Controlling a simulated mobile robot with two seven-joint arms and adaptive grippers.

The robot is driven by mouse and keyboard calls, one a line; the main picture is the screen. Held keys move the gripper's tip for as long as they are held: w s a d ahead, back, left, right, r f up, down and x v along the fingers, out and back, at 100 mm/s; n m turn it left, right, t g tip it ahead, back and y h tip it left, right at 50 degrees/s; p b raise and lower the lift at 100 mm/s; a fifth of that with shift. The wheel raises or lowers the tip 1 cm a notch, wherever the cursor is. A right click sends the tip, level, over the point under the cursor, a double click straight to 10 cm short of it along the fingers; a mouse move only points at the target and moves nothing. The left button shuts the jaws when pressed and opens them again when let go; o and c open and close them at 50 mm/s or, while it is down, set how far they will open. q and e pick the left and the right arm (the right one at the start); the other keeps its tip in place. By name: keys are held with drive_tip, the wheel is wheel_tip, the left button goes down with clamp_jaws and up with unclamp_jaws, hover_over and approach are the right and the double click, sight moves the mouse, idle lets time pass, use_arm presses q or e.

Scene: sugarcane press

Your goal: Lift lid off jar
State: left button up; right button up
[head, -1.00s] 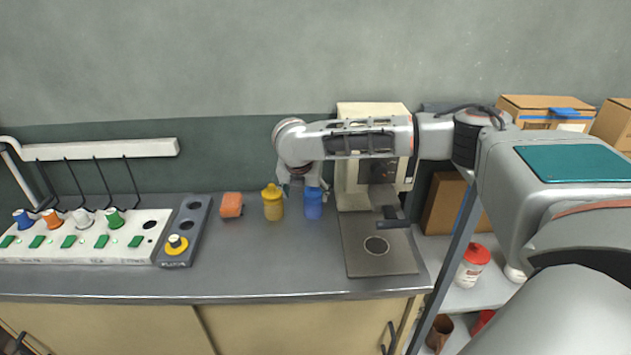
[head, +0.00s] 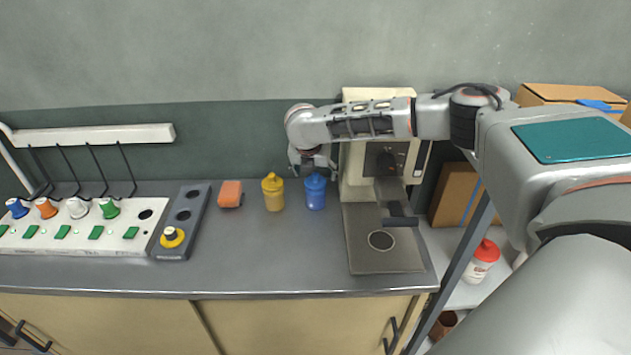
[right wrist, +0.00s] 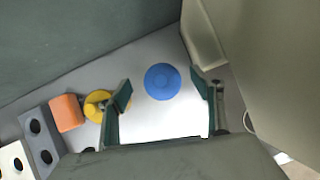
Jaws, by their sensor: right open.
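A blue jar (head: 315,197) with a blue knobbed lid (head: 315,181) stands upright on the counter, left of the press. A yellow jar (head: 273,197) with its lid on stands to its left. My right gripper (head: 311,162) is just above and behind the blue lid in the head view, partly hidden by its own wrist. In the right wrist view, its fingers are open and apart, with the blue lid (right wrist: 162,82) seen between them. The fingers do not appear to grip it. The yellow lid (right wrist: 97,105) shows beside the left finger. My left gripper is not in view.
The cream press (head: 362,180) with its dark tray stands close to the right of the blue jar. An orange block (head: 230,194) and a grey holder (head: 186,222) are to the left. The front counter is clear.

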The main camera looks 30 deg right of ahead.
drive_tip(key=shift+x, duration=0.9)
drive_tip(key=c, duration=0.9)
drive_tip(key=shift+r, duration=0.1)
drive_tip(key=shift+c, duration=0.2)
